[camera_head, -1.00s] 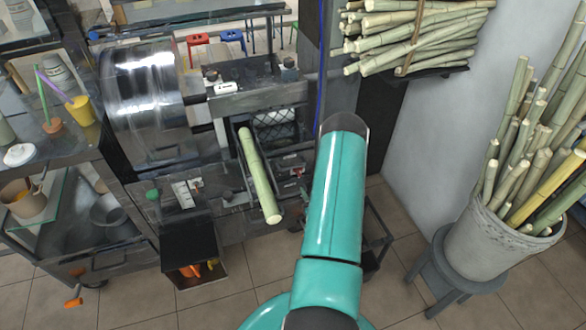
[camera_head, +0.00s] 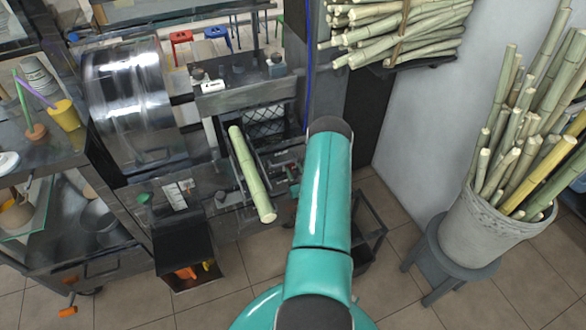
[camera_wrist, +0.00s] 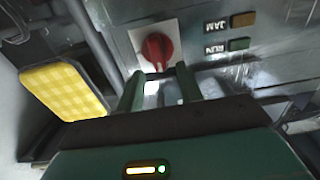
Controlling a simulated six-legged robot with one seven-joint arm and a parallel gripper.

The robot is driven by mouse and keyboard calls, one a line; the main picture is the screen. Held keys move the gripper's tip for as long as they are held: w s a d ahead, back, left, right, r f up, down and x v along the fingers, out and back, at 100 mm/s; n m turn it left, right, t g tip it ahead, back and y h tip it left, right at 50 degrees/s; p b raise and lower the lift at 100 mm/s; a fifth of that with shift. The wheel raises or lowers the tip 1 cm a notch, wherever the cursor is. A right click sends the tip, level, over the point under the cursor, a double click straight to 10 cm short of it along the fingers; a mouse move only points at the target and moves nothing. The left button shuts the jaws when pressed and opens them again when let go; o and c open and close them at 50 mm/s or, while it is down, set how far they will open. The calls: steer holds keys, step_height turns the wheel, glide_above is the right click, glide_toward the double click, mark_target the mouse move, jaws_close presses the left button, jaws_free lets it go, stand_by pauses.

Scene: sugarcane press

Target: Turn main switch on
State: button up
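The main switch looks like a red rotary knob (camera_wrist: 157,48) on a pale square plate in the wrist view. It is set in a grey metal panel. My gripper (camera_wrist: 160,71) is open, with its two green fingers apart and their tips at the near edge of the knob, one to each side. Nothing is held between them. I cannot tell whether the fingers touch the knob. In the head view my teal arm reaches to the front of the press, and a small part of my gripper shows beside its end (camera_head: 294,188).
Indicators marked RUN (camera_wrist: 239,44) and JAM (camera_wrist: 243,20) sit right of the knob. A yellow checkered block (camera_wrist: 63,91) is at left. A cane (camera_head: 250,172) slants out from the press. A bucket of canes (camera_head: 490,235) stands on a stool at right.

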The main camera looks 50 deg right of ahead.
steer(key=shift+x, duration=0.9)
jaws_close()
